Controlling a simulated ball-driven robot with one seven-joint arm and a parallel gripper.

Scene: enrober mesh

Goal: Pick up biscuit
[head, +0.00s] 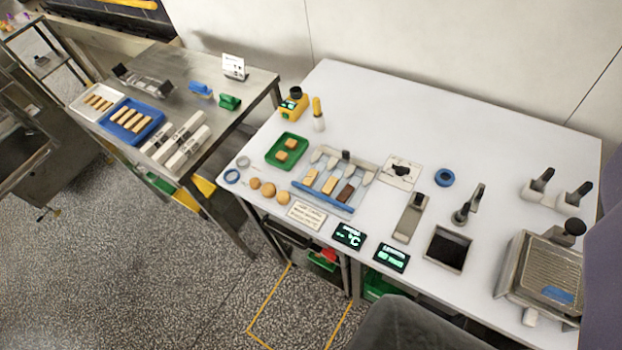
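Several biscuit-coloured pieces show in the head view; I cannot tell which one the task means. Three round tan biscuits (268,190) lie in a row near the front left edge of the white table (480,137). Two small square biscuits (281,156) lie in a green tray (272,162) behind them. Finger-shaped pieces (311,176), two pale and one dark brown (345,193), lie on a blue-edged rack (320,200) to the right. My gripper is not in view.
A steel table (222,128) at left holds a blue tray (107,126) and a white tray (82,107) of finger biscuits. Small displays (349,236), a dark square well (447,249) and a metal machine (541,269) occupy the white table's front and right.

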